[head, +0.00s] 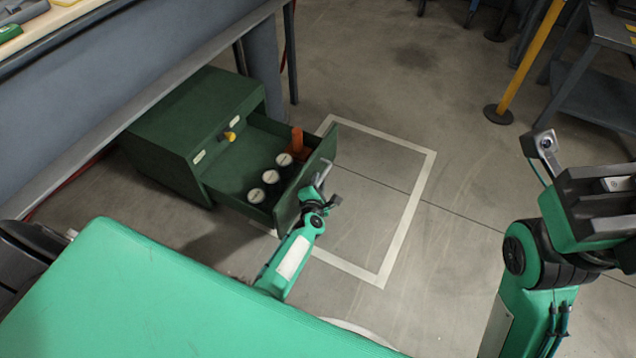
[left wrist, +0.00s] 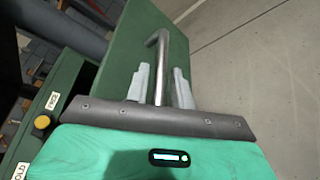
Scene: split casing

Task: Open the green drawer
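The green drawer (head: 236,180) is pulled well out of its green cabinet (head: 180,128) in the head view. Its front panel also shows in the left wrist view (left wrist: 125,50). A bent metal bar handle (left wrist: 163,48) stands on that panel. My left gripper (head: 321,182) is at the front of the drawer. In the left wrist view its two pale fingers (left wrist: 160,80) are either side of the handle with narrow gaps, so it looks open around the bar. My right gripper (head: 617,185) is at the right edge, partly cut off; its opening is unclear.
Several white-topped round items (head: 271,176) and an orange part (head: 298,146) are in the drawer. A yellow knob (head: 230,136) is on the cabinet. A workbench (head: 130,85) overhangs it. The floor inside the white outline (head: 408,229) is mostly clear. A yellow post (head: 523,68) stands at the back right.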

